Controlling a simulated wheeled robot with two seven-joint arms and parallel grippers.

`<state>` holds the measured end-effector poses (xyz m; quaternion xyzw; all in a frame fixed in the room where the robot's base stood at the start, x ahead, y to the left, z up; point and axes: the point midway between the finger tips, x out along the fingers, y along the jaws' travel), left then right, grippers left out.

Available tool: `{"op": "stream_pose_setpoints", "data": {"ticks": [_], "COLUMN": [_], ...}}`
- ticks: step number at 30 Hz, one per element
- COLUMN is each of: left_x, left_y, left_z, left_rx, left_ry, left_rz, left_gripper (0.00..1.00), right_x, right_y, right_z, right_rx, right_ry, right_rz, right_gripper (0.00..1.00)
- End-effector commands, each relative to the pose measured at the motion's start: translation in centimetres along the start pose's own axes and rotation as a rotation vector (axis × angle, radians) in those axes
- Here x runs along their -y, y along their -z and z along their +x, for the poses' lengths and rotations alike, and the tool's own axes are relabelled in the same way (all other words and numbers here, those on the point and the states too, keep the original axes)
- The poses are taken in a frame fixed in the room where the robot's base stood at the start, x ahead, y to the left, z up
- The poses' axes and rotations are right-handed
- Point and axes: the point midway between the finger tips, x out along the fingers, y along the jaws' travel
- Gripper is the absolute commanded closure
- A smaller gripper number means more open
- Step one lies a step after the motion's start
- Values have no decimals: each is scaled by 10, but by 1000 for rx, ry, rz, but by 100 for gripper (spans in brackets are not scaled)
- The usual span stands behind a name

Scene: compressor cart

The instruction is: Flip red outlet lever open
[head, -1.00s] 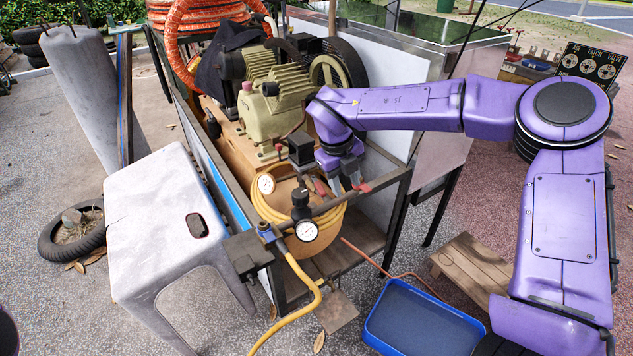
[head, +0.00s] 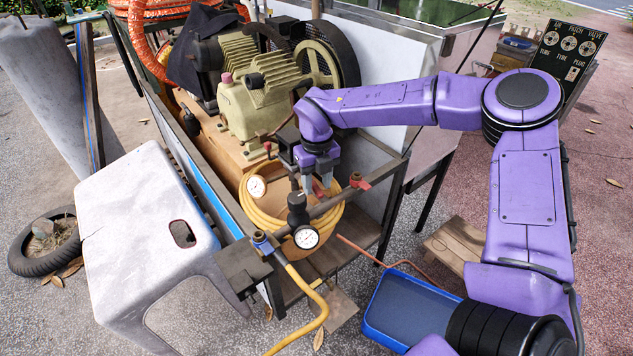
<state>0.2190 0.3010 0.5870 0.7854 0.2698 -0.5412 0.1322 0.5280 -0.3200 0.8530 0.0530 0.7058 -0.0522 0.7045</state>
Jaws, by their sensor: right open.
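A red lever (head: 361,183) sits on a brass valve at the right end of the pipe along the cart's front. My right gripper (head: 318,187) points down over this pipe, left of that lever and apart from it. Its two pale fingers are spread, and I see nothing held between them. The gripper and the black regulator (head: 297,208) hide part of the pipe behind them, so I cannot tell whether a finger touches anything there. My left gripper is not in view.
A round gauge (head: 306,237) hangs below the pipe and another gauge (head: 257,186) stands to its left. A coiled yellow hose (head: 330,222) hangs behind the pipe. A grey stool (head: 140,230) stands left of the cart. A blue tray (head: 408,308) lies on the ground in front.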

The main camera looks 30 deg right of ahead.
Motion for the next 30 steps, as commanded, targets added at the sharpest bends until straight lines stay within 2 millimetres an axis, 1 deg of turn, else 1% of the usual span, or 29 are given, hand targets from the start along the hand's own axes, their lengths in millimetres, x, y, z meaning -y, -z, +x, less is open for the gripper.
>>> {"op": "stream_pose_setpoints", "data": {"ticks": [3,9,10,11,12,13,14,19,22,25,27,30], "left_x": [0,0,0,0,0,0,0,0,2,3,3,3], "left_y": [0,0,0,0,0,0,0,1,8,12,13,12], "left_z": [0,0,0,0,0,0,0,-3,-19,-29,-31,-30], "left_rx": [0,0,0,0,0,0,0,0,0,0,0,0], "left_ry": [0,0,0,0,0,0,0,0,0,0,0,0], "left_rz": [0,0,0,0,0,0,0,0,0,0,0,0], "left_gripper": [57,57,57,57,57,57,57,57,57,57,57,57], "right_x": [0,0,0,0,0,0,0,1,6,12,14,15], "right_y": [0,0,0,0,0,0,0,0,0,-1,-2,-2], "right_z": [6,6,6,6,6,6,6,4,-1,0,2,5], "right_rx": [0,0,0,0,0,0,0,0,-2,-1,-1,1], "right_ry": [0,0,0,0,0,1,1,0,0,0,0,1], "right_rz": [-2,-1,-1,-1,-1,-1,-1,-11,-89,-187,-229,-245], "right_gripper": [56,56,63,73,86,95,100,100,100,100,100,100]}}
